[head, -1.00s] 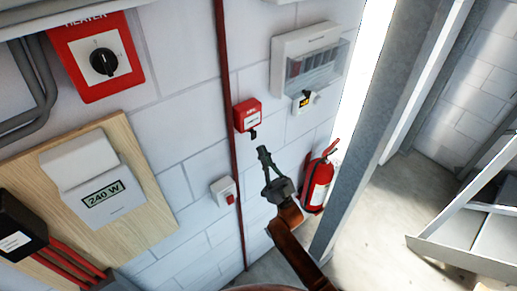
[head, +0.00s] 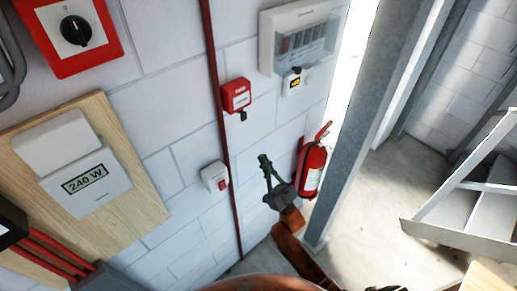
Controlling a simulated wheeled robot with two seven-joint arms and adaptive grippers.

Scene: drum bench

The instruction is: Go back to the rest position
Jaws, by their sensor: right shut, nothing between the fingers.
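My right gripper (head: 265,160) is at the end of the orange-brown arm in the head view, pointing up. Its fingers are together with nothing between them. It appears in front of the white block wall, left of the red fire extinguisher (head: 312,169) and below the red call box (head: 236,95). I cannot tell how far it is from the wall. My left gripper is not clearly in view; a small dark shape at the bottom edge right of centre is too cut off to tell.
A white switch box (head: 215,177) and a red pipe (head: 222,120) are on the wall. A breaker panel (head: 300,38) hangs above. A wooden board (head: 143,190) with a 240 W box (head: 88,183) is at left. A grey post (head: 372,110) and metal steps (head: 470,215) stand at right, with bare floor between.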

